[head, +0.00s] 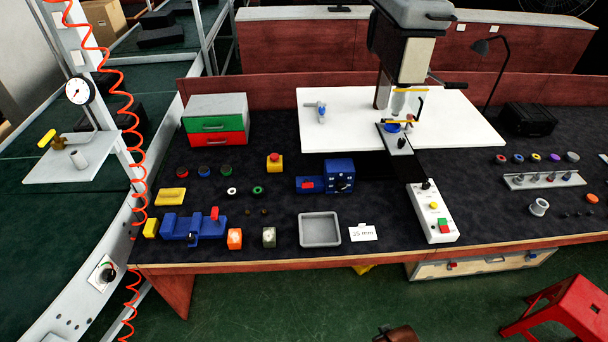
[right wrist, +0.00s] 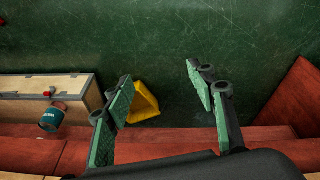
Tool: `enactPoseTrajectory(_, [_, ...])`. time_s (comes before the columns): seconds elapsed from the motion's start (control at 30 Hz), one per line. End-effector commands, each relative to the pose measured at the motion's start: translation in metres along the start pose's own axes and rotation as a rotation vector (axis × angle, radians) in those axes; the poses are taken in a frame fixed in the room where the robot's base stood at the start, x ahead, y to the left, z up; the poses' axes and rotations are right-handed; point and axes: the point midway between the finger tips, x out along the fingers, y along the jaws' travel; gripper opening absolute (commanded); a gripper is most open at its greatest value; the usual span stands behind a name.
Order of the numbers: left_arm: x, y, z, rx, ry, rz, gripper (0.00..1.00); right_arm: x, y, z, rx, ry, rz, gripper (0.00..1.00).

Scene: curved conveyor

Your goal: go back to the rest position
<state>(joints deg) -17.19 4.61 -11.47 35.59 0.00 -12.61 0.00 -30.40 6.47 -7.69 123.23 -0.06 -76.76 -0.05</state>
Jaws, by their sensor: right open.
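My right gripper (right wrist: 160,74) shows in the right wrist view with its two green-padded fingers spread wide and nothing between them. The green floor (right wrist: 250,40) is in the background beyond its fingertips. Neither of my grippers can be made out in the head view, and my left gripper is in no view. The workbench (head: 290,262) with its dark mat lies in front of me in the head view.
A yellow object (right wrist: 146,103) and a wooden box (right wrist: 50,84) show beyond the right fingers. A red stool (head: 570,305) stands at the lower right. The bench holds a drill press (head: 405,55), a grey tray (head: 320,230) and several small parts. Floor before the bench is mostly clear.

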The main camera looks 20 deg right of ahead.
Motion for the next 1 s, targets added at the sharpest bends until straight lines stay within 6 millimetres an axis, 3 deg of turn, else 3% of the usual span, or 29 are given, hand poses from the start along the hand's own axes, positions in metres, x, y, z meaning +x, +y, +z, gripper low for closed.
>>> enactPoseTrajectory(0.17, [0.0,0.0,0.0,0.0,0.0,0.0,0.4,0.068,-0.009,0.023,-0.011,-0.032,-0.012,0.51])
enactPoseTrajectory(0.27, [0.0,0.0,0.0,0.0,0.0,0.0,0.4,0.118,-0.016,0.048,-0.02,-0.053,-0.021,0.51])
enactPoseTrajectory(0.4, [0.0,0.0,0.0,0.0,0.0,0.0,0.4,0.181,-0.026,0.095,-0.035,-0.083,-0.031,0.51])
enactPoseTrajectory(0.6, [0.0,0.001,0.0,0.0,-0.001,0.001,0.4,0.248,-0.037,0.179,-0.058,-0.127,-0.045,0.51])
enactPoseTrajectory(0.8, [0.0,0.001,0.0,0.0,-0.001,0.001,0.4,0.281,-0.042,0.263,-0.08,-0.163,-0.055,0.51])
enactPoseTrajectory(1.0, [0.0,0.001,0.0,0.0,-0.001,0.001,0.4,0.288,-0.042,0.308,-0.093,-0.179,-0.06,0.51])
